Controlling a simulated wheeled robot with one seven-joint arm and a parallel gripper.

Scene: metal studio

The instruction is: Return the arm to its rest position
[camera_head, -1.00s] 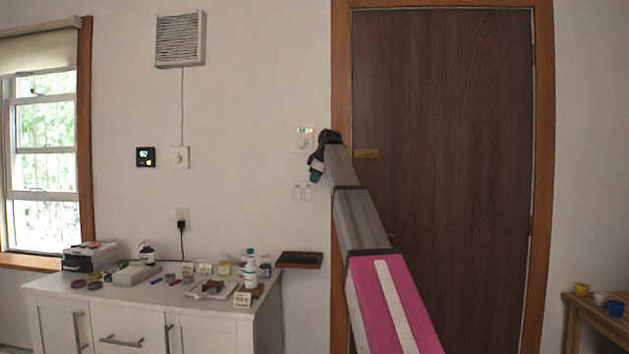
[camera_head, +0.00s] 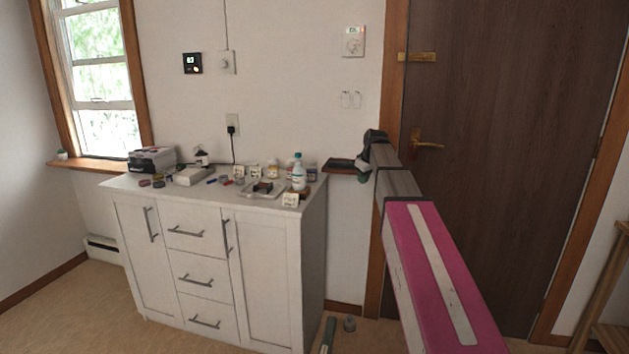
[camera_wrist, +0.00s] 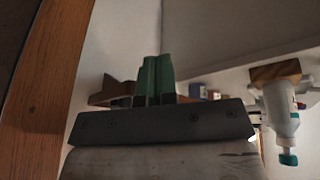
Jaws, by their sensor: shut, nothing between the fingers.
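My arm reaches up from the lower right of the head view, with its pink link nearest and its dark wrist at the far end. My gripper (camera_head: 363,179) is at that end, small and partly hidden by the wrist, just in front of the door frame and small wall shelf. In the wrist view its two green fingers (camera_wrist: 155,76) stand side by side, shut with nothing between them. No held object shows.
A white cabinet (camera_head: 265,265) left of the arm carries bottles, cards and small items; a white bottle (camera_head: 298,174) stands near its right end. A dark wall shelf (camera_head: 340,165) is by the gripper. The brown door (camera_head: 500,130) is behind the arm. Floor items (camera_head: 349,324) lie below.

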